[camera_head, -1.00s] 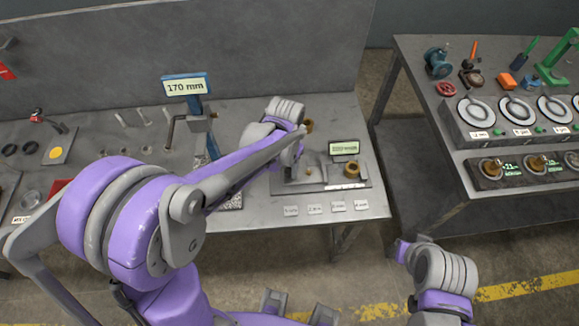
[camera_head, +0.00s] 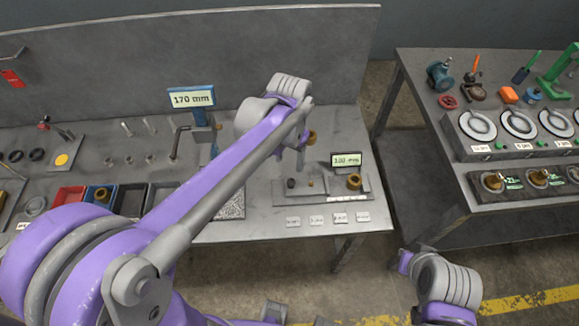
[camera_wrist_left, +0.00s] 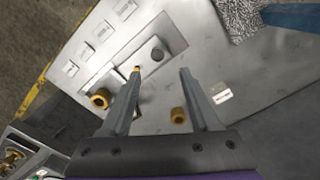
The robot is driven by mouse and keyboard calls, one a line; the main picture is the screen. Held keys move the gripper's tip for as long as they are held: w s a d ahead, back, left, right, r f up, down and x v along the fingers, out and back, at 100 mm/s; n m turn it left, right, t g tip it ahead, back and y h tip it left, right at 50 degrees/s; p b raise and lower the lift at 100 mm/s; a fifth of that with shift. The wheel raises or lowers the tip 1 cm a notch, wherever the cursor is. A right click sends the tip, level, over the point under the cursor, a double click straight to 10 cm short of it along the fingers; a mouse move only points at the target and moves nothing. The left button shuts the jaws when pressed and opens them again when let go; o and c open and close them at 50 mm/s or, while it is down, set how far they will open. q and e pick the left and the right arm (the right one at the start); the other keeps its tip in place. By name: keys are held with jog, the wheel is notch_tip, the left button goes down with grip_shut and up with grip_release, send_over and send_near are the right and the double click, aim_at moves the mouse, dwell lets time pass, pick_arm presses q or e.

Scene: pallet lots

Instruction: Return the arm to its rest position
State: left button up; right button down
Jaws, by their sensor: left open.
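My left arm (camera_head: 225,170) reaches from the lower left over the grey workbench (camera_head: 240,232). Its gripper (camera_head: 302,160) points down above the back edge of a gauge plate (camera_head: 325,190). The left wrist view shows the two fingers (camera_wrist_left: 163,75) spread apart with nothing between them that I can see gripped. A brass piece (camera_wrist_left: 178,115) appears below, between the fingers, apart from them. A brass ring (camera_head: 353,181) and a dark cylinder (camera_head: 291,183) stand on the gauge plate. My right arm (camera_head: 440,280) is at the lower right; its fingers are not visible.
A lit display (camera_head: 346,160) stands behind the ring. A blue post with a "170 mm" sign (camera_head: 192,97) rises beside my left forearm. Coloured bins (camera_head: 68,195) sit at the left. A second bench (camera_head: 470,215) with dials is at the right, across a floor gap.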

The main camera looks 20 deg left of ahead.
pick_arm(q)
jog(key=shift+r, duration=0.4)
jog(key=s+a+f+n+t, duration=0.2)
jog(key=s+t, duration=0.3)
jog(key=s, duration=0.9)
jog(key=shift+s+a+f+t, duration=0.3)
jog(key=shift+a+f, duration=0.15)
jog(key=shift+a, duration=0.2)
dwell(0.7)
